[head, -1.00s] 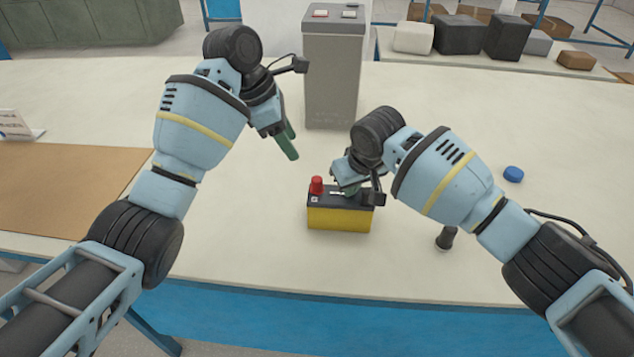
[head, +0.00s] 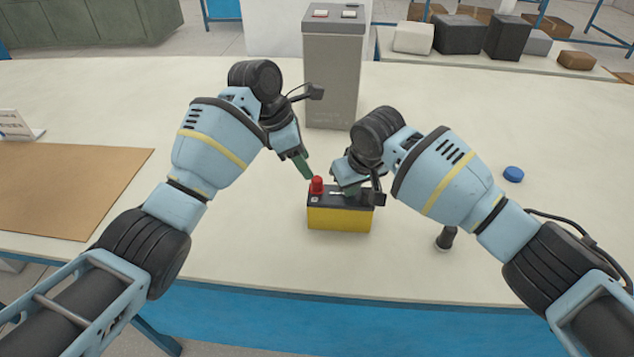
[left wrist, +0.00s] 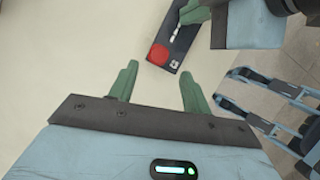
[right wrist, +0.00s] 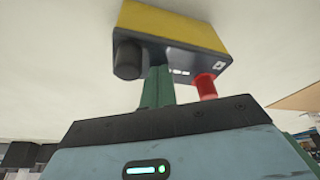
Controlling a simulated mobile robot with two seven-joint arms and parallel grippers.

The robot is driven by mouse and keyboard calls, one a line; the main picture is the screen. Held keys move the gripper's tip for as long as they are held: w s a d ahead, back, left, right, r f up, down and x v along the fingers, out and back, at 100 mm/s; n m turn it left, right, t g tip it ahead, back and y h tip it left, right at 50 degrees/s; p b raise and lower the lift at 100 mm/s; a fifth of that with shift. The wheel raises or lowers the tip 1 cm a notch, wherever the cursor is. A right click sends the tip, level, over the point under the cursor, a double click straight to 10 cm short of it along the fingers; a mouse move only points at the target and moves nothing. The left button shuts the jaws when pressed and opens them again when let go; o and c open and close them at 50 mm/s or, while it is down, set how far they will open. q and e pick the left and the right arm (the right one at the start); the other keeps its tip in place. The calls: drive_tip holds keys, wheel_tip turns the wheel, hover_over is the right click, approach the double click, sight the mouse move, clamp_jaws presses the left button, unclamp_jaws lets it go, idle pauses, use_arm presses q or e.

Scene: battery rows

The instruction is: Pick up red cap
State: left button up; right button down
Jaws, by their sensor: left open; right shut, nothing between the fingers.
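The red cap (head: 317,185) sits on the left end of the top of a small black and yellow battery (head: 338,219). In the left wrist view the red cap (left wrist: 158,55) lies beyond the fingertips, roughly in line with the gap. My left gripper (head: 306,168) is open and empty, just above and behind the cap. My right gripper (head: 350,188) is shut with nothing in it, at the battery's top beside the black terminal. The right wrist view shows its closed green fingers (right wrist: 157,85) against the battery top, with the red cap (right wrist: 205,86) to their right.
A tall grey battery (head: 333,75) stands behind. A blue cap (head: 513,174) and a dark cylindrical object (head: 446,238) lie to the right, the latter partly by my right arm. A brown mat (head: 70,190) covers the table's left. The table's front edge is close below the small battery.

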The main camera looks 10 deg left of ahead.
sight(316, 180)
use_arm(q)
drive_tip(key=x, duration=0.5)
drive_tip(key=shift+s+d+f, duration=0.1)
drive_tip(key=shift+d+f, duration=0.15)
drive_tip(key=shift+f, duration=0.1)
drive_tip(key=shift+c, duration=0.5)
drive_tip(key=c, duration=0.9)
